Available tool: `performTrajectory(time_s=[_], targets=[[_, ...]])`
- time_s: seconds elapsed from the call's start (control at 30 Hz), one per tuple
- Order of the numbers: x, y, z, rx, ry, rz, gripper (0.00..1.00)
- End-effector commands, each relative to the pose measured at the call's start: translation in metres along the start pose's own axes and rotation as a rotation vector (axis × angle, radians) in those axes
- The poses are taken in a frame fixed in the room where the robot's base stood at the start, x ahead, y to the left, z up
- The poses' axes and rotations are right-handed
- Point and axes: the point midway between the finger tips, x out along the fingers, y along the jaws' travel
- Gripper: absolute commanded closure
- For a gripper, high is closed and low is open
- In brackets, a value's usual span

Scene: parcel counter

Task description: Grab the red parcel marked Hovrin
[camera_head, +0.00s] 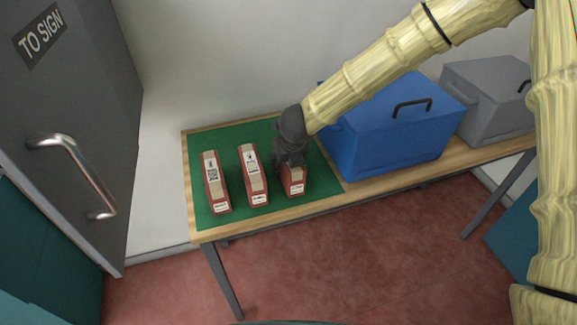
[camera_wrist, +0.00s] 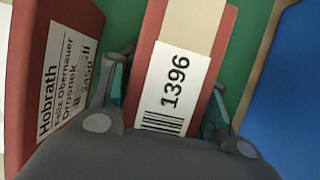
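Three red parcels with beige tops and white labels stand in a row on the green mat (camera_head: 228,140): a left one (camera_head: 215,183), a middle one (camera_head: 253,175) and a right one (camera_head: 293,183). My gripper (camera_head: 291,168) is down over the right parcel. In the wrist view my gripper (camera_wrist: 165,100) is open, with one finger on each side of that parcel (camera_wrist: 185,60) and a gap at the left finger. Its label there reads 1396 with a barcode; its name cannot be read. The neighbouring parcel (camera_wrist: 45,40) reads Hobrath, Felix Obernauer.
A blue lidded box (camera_head: 385,130) stands close to the right of the mat, with a grey box (camera_head: 488,95) beyond it on the wooden table (camera_head: 345,192). A grey door (camera_head: 75,120) marked TO SIGN is at the left. The middle parcel is close beside my left finger.

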Motion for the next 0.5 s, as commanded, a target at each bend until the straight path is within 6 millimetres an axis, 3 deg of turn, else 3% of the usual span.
performTrajectory(time_s=[0.5], targets=[[-0.0056, 0.0, 0.0028, -0.001, -0.001, -0.001, 0.88]])
